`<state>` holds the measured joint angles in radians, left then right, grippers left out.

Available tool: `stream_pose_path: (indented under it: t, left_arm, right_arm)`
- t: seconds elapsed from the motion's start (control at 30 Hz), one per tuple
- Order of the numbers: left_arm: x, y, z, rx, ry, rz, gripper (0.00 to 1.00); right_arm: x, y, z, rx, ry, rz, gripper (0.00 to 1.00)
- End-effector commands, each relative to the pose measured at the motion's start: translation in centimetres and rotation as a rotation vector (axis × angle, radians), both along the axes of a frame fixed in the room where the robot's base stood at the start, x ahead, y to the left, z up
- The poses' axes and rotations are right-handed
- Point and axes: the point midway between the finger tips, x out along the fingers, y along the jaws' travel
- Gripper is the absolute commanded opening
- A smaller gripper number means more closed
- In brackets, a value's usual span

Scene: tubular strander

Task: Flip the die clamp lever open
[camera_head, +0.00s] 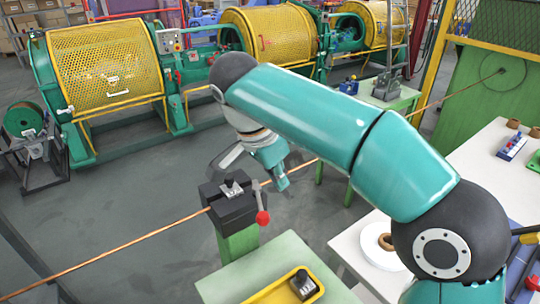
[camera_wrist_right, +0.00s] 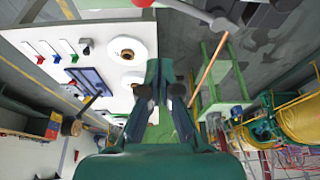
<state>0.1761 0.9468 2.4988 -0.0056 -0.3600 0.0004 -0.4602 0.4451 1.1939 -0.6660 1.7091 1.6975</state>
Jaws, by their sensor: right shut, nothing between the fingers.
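The die clamp is a dark block (camera_head: 229,203) on a green post, with a copper strand (camera_head: 130,240) running into it from the left. Its lever has a red ball knob (camera_head: 262,217) and hangs down at the block's right side. In the right wrist view the knob (camera_wrist_right: 143,3) and grey lever (camera_wrist_right: 200,11) show at the top edge, partly cut off. My right gripper (camera_head: 283,184) is beside the block, to the right of and above the knob, apart from it. Its fingers (camera_wrist_right: 160,92) are shut and empty. My left gripper is out of view.
A pale table (camera_head: 230,285) holds a yellow tray (camera_head: 255,294) with a dark die block (camera_head: 303,284). A white table at the right holds a white spool (camera_head: 378,246). Yellow mesh strander guards (camera_head: 105,65) stand behind. My right arm covers much of the middle.

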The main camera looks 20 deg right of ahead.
Motion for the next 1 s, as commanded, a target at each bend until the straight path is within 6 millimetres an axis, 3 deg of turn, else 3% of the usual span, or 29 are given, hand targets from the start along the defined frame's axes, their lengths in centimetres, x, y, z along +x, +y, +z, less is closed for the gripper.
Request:
stream_pose_path:
  t: [0.1,0.33,1.0]
  left_arm:
    - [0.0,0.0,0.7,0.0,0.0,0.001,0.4]
    - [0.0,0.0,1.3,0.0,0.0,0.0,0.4]
    - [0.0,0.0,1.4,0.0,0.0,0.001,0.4]
  right_arm:
    - [0.2,0.9,2.3,0.0,-0.001,0.003,0.0]
    - [0.4,1.8,4.7,-0.001,0.0,0.003,0.0]
    - [0.4,2.0,5.1,-0.001,0.001,0.004,0.0]
